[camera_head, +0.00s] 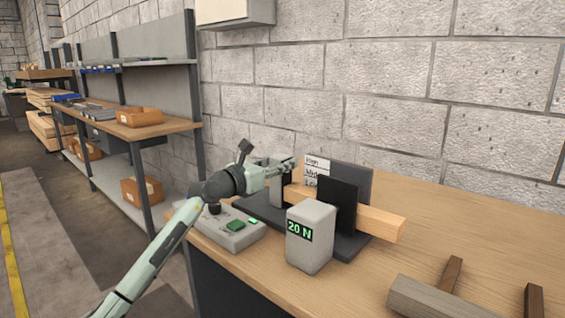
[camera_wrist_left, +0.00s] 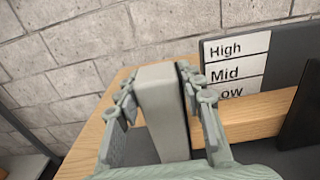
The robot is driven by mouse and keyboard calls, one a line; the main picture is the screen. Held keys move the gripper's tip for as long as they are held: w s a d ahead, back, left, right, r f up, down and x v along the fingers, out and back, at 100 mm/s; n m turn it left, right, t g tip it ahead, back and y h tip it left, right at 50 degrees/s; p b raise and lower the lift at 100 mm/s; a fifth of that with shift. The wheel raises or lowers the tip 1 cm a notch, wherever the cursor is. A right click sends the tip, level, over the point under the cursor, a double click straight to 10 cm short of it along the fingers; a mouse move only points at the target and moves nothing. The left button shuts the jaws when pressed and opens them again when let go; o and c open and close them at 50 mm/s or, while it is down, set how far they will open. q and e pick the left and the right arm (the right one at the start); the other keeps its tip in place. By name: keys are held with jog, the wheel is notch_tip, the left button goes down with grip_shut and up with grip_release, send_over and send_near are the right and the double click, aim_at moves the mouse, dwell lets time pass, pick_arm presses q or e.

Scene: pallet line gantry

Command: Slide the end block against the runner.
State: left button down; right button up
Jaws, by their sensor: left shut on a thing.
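The end block (camera_wrist_left: 162,100) is a grey upright block in the left wrist view, with a dark strip on its right side. My left gripper (camera_wrist_left: 158,92) is shut on it, one finger on each side near its top. In the head view the left gripper (camera_head: 285,166) is at the far left end of the fixture. The runner (camera_head: 382,222) is a light wooden bar lying along the fixture and passing a dark upright plate (camera_head: 338,203). Its near end in the left wrist view (camera_wrist_left: 255,118) is partly behind the right finger, so I cannot tell whether the block touches it.
A panel labelled High, Mid and Low (camera_wrist_left: 237,62) stands behind the runner. A grey box reading 20 N (camera_head: 311,250) stands in front. A control box (camera_head: 232,238) with green lights is at the bench's left edge. Wooden pieces (camera_head: 437,303) lie at the right.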

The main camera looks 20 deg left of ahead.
pick_arm(q)
jog(key=shift+d+f, duration=0.15)
jog(key=shift+d, duration=0.15)
jog(key=c, duration=1)
grip_release()
jog(key=shift+s, duration=0.1)
jog(key=shift+o, duration=0.2)
jog(key=v, duration=1.2)
